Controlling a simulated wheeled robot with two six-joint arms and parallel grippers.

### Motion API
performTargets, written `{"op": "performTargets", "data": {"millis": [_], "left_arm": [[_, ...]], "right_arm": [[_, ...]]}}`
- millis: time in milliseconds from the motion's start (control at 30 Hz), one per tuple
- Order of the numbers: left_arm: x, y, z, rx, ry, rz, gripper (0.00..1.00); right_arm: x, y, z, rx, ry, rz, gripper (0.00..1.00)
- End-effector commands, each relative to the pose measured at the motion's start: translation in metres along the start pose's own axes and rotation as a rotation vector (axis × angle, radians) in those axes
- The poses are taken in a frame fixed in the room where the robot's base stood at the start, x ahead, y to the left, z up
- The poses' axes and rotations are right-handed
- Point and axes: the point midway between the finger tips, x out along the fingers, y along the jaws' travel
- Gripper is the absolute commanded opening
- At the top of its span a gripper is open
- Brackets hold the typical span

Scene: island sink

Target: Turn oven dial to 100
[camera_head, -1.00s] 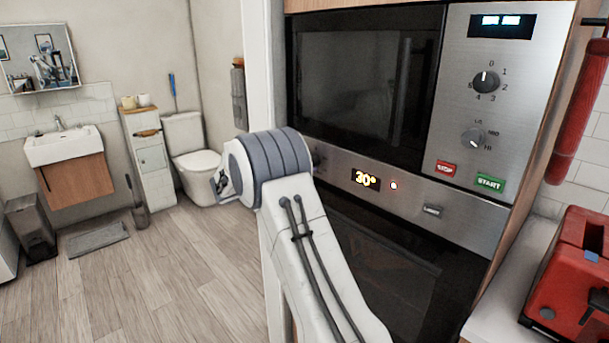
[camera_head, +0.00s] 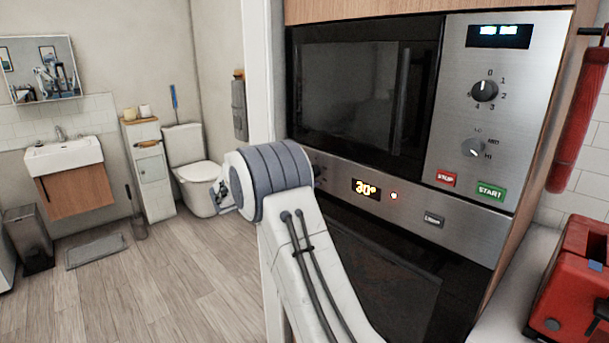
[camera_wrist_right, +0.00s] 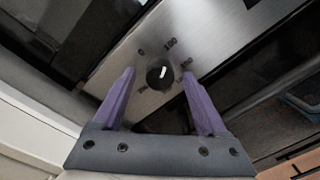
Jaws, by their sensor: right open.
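The oven dial (camera_wrist_right: 160,77) is a round black knob with a white mark on the steel panel, seen in the right wrist view. Its mark points to the upper right of that picture, near small printed numbers; one above it looks like 100. My right gripper (camera_wrist_right: 158,73) is open, its purple fingers on either side of the dial. I cannot tell whether they touch it. In the head view my right arm covers most of the dial area. The oven display (camera_head: 366,188) shows yellow digits that look like 30°. My left gripper is not in view.
Above the oven is a microwave (camera_head: 360,90) with two knobs, a red STOP button (camera_head: 446,179) and a green START button (camera_head: 490,191). A red light (camera_head: 394,195) glows beside the oven display. A red toaster (camera_head: 575,285) stands on the right counter.

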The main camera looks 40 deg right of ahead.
Motion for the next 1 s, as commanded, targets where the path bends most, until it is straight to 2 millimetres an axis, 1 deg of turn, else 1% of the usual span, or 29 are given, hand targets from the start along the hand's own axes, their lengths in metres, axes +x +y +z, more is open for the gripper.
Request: {"op": "performTargets", "data": {"millis": [67,167,400,500,600,733,1000], "left_arm": [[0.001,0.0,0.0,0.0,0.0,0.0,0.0],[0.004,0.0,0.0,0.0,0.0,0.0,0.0],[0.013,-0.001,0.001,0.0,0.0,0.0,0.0],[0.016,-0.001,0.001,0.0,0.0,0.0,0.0],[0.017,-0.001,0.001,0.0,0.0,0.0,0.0],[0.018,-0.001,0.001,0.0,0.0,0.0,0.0],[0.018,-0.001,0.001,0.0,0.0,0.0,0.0]], "right_arm": [[-0.004,0.0,-0.001,0.0,0.001,0.001,0.75],[-0.016,0.0,-0.002,0.001,0.003,0.004,0.75],[-0.064,0.0,-0.002,0.001,0.004,0.004,0.75],[-0.081,-0.001,-0.002,0.001,0.003,0.002,0.75],[-0.094,0.0,-0.001,0.001,0.001,0.002,0.75],[-0.103,0.0,-0.001,0.0,0.001,0.0,0.75],[-0.105,0.0,0.0,0.0,0.0,-0.001,0.75]]}}
